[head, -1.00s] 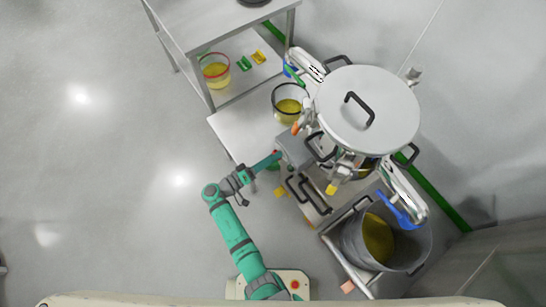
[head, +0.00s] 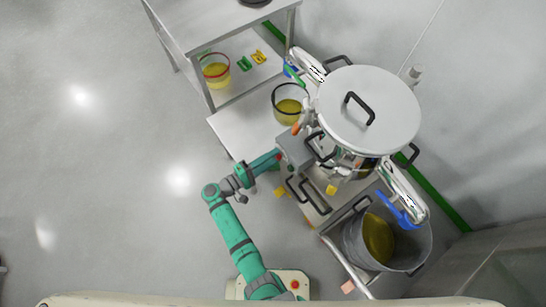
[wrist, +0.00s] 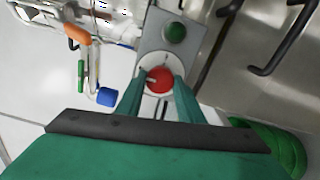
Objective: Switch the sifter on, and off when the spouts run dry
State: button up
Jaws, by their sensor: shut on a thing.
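The sifter (head: 368,105) is a round steel machine with a flat lid and black handles. Its grey control box (head: 295,150) is at its left side. In the wrist view the box shows a red knob (wrist: 160,80) with a pale pointer mark and a green button (wrist: 175,33). My gripper (head: 279,156) is at the box, and in the wrist view its green fingers (wrist: 158,88) are shut on the red knob. One spout (head: 310,65) points up-left and another (head: 402,185) down-right. No falling powder can be made out at either.
A black-rimmed bowl (head: 289,104) and a grey bin (head: 354,240) hold yellow powder. A red-rimmed bowl (head: 214,70) stands on a shelf of the steel table (head: 190,35). Black handles (head: 305,190) lie close right of my gripper. The floor at left is clear.

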jog(key=shift+w+a, duration=0.15)
jog(key=shift+a, duration=0.1)
jog(key=o, duration=1.1)
jog(key=shift+d, duration=0.1)
jog(key=v, duration=1.1)
jog(key=shift+d, duration=0.15)
